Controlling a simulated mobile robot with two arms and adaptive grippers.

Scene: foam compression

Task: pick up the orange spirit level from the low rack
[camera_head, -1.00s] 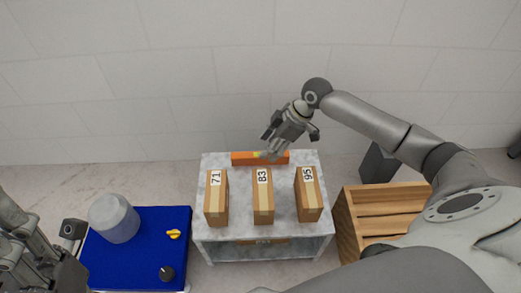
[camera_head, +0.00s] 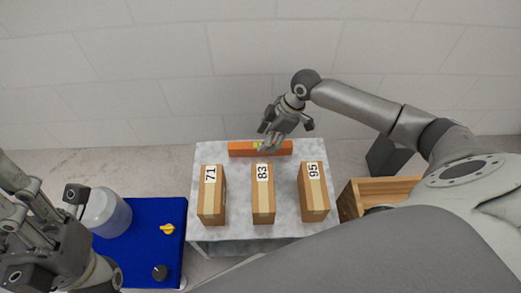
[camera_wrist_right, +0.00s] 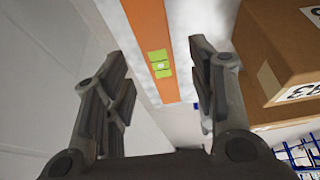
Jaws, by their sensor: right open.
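The orange spirit level (camera_head: 240,149), with a yellow-green vial section, lies along the back of the grey low rack's top (camera_head: 237,210). My right gripper (camera_head: 265,147) is over the level's middle, partly hiding it. In the right wrist view, the level (camera_wrist_right: 147,22) runs between the open fingers of my right gripper (camera_wrist_right: 160,62), with space on both sides. Its green vial (camera_wrist_right: 159,63) sits between the fingertips. I cannot tell whether a finger touches it. My left gripper (camera_head: 45,235) is at the lower left; its opening is unclear.
Boxes marked 71 (camera_head: 211,195), 83 (camera_head: 263,195) and 95 (camera_head: 313,192) stand in front of the level on the rack. A blue-topped unit (camera_head: 140,245) with a white canister (camera_head: 108,213) is left. A wooden crate (camera_head: 385,188) is right. The wall is close behind.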

